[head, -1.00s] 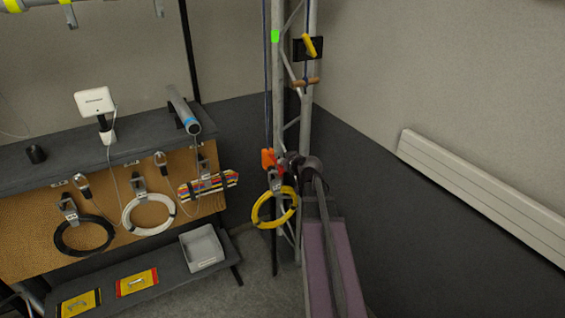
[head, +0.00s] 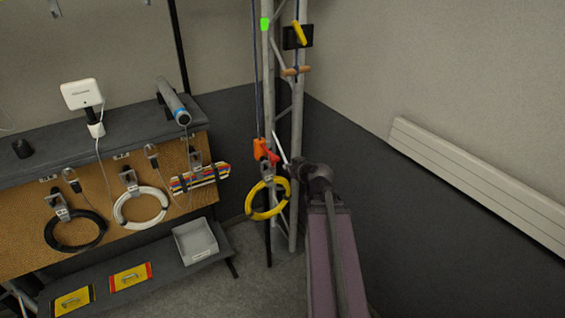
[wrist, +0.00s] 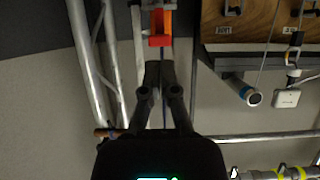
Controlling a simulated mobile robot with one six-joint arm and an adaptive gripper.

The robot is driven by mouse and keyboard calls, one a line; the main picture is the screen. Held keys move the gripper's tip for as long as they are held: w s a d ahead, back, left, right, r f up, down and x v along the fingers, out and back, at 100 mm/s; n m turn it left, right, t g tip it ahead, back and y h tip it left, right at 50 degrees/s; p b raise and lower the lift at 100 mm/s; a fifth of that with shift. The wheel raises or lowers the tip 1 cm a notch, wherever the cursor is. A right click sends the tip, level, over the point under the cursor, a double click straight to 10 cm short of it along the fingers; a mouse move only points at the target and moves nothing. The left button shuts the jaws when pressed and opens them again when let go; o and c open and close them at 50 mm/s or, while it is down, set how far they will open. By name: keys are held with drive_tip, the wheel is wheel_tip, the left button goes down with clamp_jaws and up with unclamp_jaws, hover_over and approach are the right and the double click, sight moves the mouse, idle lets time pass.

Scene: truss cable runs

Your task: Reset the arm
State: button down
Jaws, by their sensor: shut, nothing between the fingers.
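My gripper (wrist: 159,72) shows in the wrist view with its two dark fingers together and nothing between them. An orange-red block (wrist: 160,28) is just beyond the fingertips in that view; I cannot tell the gap between them. In the head view the orange-red block (head: 265,150) hangs on a dark blue line beside the truss (head: 282,125). My arm reaches up from the bottom, right of the truss. A yellow cable coil (head: 268,199) hangs below the block.
A grey tray (head: 195,242) sits on the lower shelf. A wall radiator (head: 480,180) is at the right. The floor between shelf and truss looks clear.

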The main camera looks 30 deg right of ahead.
drive_tip(key=shift+s+f, duration=0.15)
drive_tip(key=shift+s, duration=0.35)
drive_tip(key=shift+a, duration=0.1)
drive_tip(key=a+f+n+g+y, duration=0.1)
drive_tip(key=a+f+g+y, duration=0.15)
drive_tip(key=a, duration=0.65)
drive_tip(key=a+f+g+y, duration=0.1)
drive_tip(key=a+f+g, duration=0.3)
drive_tip(key=a, duration=0.4)
drive_tip(key=s+a+f+g+h, duration=0.3)
drive_tip(key=s+a+g, duration=0.3)
drive_tip(key=a, duration=0.6)
drive_tip(key=shift+s+f+m, duration=0.3)
drive_tip(key=shift+s+f, duration=0.3)
drive_tip(key=shift+s, duration=0.55)
drive_tip(key=shift+g, duration=0.25)
